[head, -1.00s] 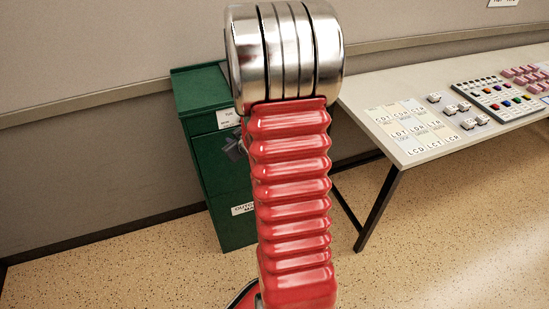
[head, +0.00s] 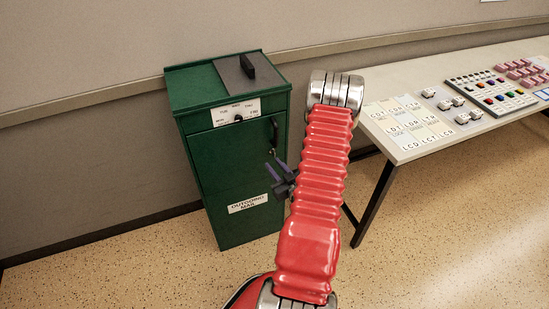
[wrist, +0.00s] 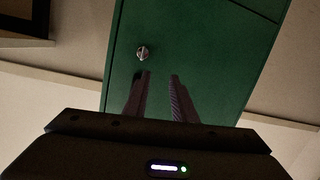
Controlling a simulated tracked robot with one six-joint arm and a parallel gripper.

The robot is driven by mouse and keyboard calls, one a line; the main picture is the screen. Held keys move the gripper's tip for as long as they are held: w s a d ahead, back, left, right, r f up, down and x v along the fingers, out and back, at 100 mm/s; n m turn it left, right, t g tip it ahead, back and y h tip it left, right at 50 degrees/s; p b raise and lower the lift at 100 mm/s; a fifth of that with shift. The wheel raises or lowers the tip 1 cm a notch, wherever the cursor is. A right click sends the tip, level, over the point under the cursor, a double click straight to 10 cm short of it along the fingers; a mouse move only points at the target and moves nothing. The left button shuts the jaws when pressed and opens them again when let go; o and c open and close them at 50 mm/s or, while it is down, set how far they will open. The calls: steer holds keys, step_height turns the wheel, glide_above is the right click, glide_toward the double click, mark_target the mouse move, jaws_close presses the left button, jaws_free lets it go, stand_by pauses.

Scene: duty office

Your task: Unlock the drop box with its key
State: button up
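The drop box (head: 225,165) is a green cabinet with an "OUTGOING MAIL" label (head: 248,203), standing against the wall in the head view. In the wrist view, a round silver fitting (wrist: 142,53) sits on its green front (wrist: 205,45). It looks like a lock; I cannot tell whether a key is in it. My gripper (head: 274,168) is in front of the box's right side. Its two dark fingers also show in the wrist view (wrist: 158,76), apart with nothing seen between them. The silver fitting lies just beyond the left fingertip. No separate key can be made out.
A white plate with a small dark knob (head: 239,117) is on the upper front of the box. A black handle (head: 248,66) stands on its top. A table (head: 410,150) with cards and a button panel (head: 490,92) is at the right. The floor in front is clear.

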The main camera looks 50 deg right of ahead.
steer(key=s+f+m+t+h, duration=0.1)
steer(key=s+f+m+h, duration=0.1)
steer(key=s, duration=0.5)
steer(key=shift+a+f, duration=0.25)
steer(key=shift+f, duration=0.4)
steer(key=x, duration=1.4)
steer(key=shift+s+r, duration=0.1)
steer(key=shift+c, duration=0.4)
jaws_close()
